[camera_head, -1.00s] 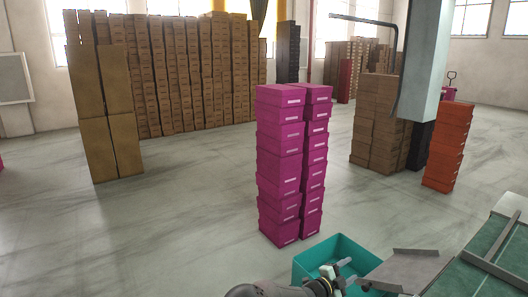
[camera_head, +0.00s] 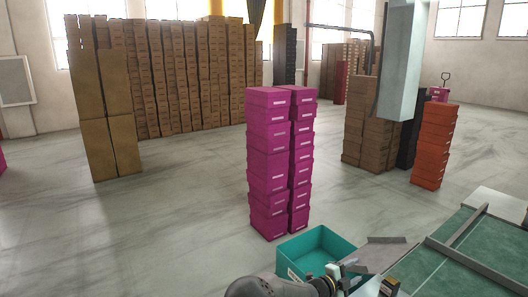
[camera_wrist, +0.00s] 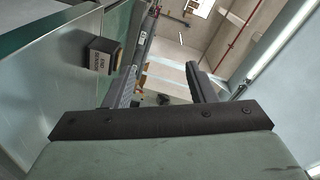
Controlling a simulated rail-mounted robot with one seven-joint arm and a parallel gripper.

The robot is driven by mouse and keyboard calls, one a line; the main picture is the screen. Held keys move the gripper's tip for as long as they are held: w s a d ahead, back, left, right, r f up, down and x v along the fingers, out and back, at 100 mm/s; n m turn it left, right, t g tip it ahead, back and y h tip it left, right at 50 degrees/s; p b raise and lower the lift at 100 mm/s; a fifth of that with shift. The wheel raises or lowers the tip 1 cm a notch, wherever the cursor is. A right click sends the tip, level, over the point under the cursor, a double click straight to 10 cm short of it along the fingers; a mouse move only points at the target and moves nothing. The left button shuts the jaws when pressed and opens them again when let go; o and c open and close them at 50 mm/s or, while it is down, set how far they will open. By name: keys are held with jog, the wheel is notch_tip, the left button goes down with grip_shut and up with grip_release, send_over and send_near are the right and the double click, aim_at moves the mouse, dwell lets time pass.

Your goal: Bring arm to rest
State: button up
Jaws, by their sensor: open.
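My gripper (camera_head: 343,272) shows at the bottom of the head view, over the near right side of a teal bin (camera_head: 338,239). In the wrist view its two dark fingers (camera_wrist: 160,72) stand apart with nothing between them. My grey arm runs in from the bottom edge of the head view. Much of my gripper's lower side is hidden.
The green conveyor (camera_head: 415,262) with metal rails lies at lower right, close to my gripper. Stacked magenta boxes (camera_head: 268,165) stand behind the bin. Orange boxes (camera_head: 434,145) stand farther right.

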jog(key=s+r+m+g+y+b, duration=0.25)
jog(key=s+m+g, duration=0.25)
jog(key=s+m, duration=0.45)
jog(key=s+r+m+g+y+b, duration=0.1)
jog(key=s+m+g+y, duration=0.25)
jog(key=s+m, duration=0.65)
jog(key=s+a+r+m+y+b, duration=0.2)
jog(key=s+a+r+m+y, duration=0.1)
jog(key=s+a+m, duration=0.5)
jog(key=s+a+r+m+y+b, duration=0.2)
jog(key=s+a+m+y, duration=0.4)
jog(key=s+m, duration=0.8)
jog(key=a+r+m, duration=0.1)
jog(key=a+m, duration=0.2)
jog(key=m, duration=0.1)
jog(key=shift+s+a+m+y, duration=0.2)
jog(key=shift+s+m+y, duration=0.1)
jog(key=shift+s+m, duration=0.05)
notch_tip(320, 180, up, 10)
jog(key=d+p, duration=0.1)
jog(key=p, duration=0.8)
jog(key=shift+r+t, duration=0.15)
jog(key=shift+t, duration=0.2)
